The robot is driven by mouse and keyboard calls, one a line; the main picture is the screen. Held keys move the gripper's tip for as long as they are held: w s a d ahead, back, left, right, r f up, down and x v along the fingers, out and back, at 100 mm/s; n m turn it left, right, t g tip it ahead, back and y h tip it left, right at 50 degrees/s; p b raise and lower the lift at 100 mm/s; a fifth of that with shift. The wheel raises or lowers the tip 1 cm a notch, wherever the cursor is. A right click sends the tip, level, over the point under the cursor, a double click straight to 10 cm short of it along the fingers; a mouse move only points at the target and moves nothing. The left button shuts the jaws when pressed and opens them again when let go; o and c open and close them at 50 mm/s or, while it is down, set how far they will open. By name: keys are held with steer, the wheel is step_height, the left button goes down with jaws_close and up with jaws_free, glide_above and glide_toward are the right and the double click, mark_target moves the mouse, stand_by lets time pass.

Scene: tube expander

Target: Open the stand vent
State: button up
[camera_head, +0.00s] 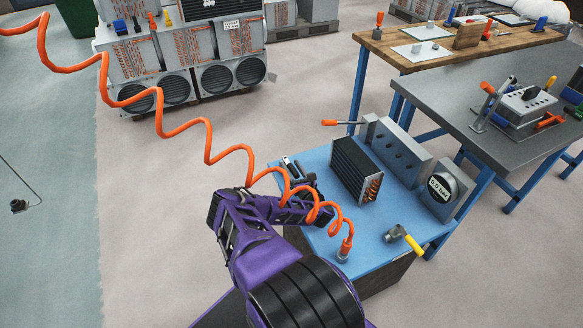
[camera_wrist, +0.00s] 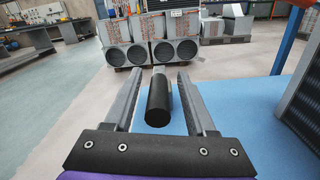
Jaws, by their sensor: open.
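The blue-topped stand (camera_head: 318,158) carries a round gauge (camera_head: 440,187) reading about 0.0 bar. A yellow-handled valve (camera_head: 405,238) sits at its front right, and an orange-handled lever (camera_head: 343,122) sticks out at the back. I cannot tell which part is the vent. My gripper (camera_wrist: 157,72) is open over the stand's left side. A black cylindrical handle (camera_wrist: 158,103) lies between its fingers in the wrist view, apparently clear of both. In the head view my gripper (camera_head: 292,170) is partly hidden by the coiled hose.
An orange coiled hose (camera_head: 207,140) crosses in front of my arm to a fitting on the stand. A finned coil block (camera_head: 356,168) stands right of my gripper. Workbenches (camera_head: 455,88) are at the back right. Fan units (camera_head: 180,62) stand behind, with open floor between.

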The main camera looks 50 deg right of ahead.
steer(key=shift+s, duration=0.1)
steer(key=v, duration=0.7)
steer(key=shift+s+a, duration=0.1)
steer(key=shift+s, duration=0.05)
stand_by(0.5)
